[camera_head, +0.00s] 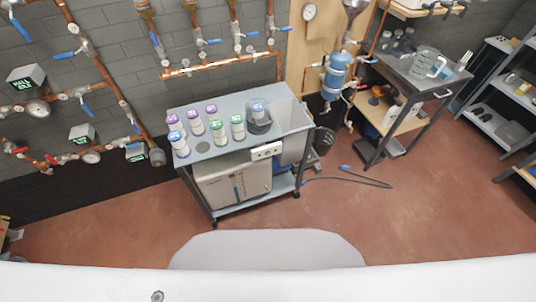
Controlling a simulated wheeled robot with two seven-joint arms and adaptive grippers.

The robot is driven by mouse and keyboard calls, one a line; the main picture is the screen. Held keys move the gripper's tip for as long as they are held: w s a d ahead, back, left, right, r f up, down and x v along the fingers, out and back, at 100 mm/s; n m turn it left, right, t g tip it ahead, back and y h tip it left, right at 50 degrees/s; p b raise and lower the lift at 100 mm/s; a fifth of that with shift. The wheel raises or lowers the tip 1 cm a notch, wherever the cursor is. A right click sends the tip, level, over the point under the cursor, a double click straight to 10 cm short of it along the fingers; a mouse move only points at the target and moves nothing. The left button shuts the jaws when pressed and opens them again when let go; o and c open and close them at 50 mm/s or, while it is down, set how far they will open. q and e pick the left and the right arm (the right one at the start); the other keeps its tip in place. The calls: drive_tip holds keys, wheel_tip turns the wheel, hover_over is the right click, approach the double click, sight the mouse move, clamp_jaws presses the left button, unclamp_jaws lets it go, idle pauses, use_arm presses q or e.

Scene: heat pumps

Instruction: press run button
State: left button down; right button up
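No button marked run can be made out at this size. A grey cart (205,160) stands in the middle of the view. A beige boxy unit (220,187) sits on its lower shelf, with small marks on its front too small to read. A small white panel (266,151) with dark round spots is fixed at the cart's top front edge. On the wall pipes at the left are small display boxes, one seeming to read "HALL IDLE" (26,77), another below it (82,134) and a third (136,152). Neither of my grippers is in view.
Several labelled bottles (197,124) and a dark round container (259,118) stand on the cart. Copper pipes with blue-handled valves line the wall. A blue tank (337,75) and workbench (405,75) stand right. A hose (350,180) lies on the floor. Floor before the cart looks clear.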

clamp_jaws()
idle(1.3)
